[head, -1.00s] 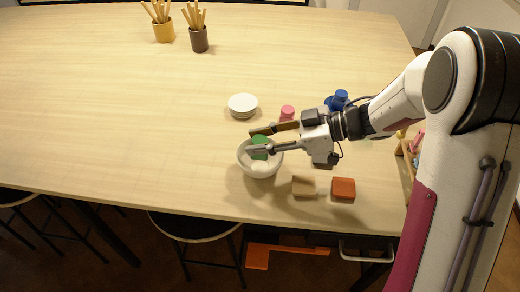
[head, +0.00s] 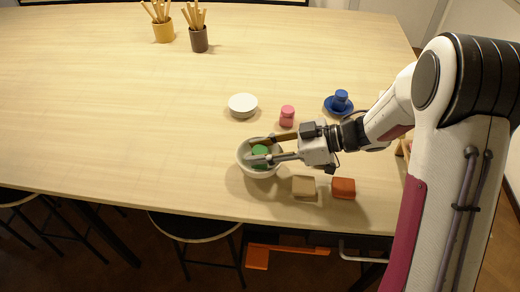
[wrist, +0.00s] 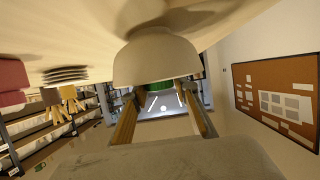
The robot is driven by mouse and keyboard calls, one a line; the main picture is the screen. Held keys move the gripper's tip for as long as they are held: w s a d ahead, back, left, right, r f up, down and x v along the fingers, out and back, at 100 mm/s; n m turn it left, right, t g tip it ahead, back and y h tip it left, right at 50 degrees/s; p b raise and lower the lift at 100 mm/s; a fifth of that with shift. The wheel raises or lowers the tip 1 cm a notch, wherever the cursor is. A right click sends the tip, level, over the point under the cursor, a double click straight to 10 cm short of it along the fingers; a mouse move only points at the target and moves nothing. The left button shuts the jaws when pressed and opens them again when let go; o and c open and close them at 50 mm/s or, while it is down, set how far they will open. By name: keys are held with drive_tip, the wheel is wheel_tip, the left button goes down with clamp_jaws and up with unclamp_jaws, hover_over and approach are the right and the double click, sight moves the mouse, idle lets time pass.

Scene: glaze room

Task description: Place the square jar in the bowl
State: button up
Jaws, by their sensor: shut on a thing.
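The green jar (head: 261,150) is between the fingers of my gripper (head: 251,151), inside the rim of the white bowl (head: 244,168). I take it for the square jar, but its shape is too small and covered to tell. My gripper is shut on it, reaching in from the right. In the wrist view the bowl (wrist: 160,55) is beyond the fingertips, and a strip of the green jar (wrist: 160,87) shows between the fingers (wrist: 160,100). I cannot tell whether the jar touches the bowl's floor.
A blue jar (head: 340,98) sits on a blue saucer (head: 330,106). Tan (head: 304,188) and orange (head: 343,188) blocks lie in front right. The table's left side (head: 100,110) is clear.

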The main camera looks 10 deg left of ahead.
drive_tip(key=shift+f, duration=0.2)
drive_tip(key=o, duration=1)
drive_tip(key=shift+r, duration=0.1)
drive_tip(key=shift+r, duration=0.15)
drive_tip(key=shift+v, duration=6.05)
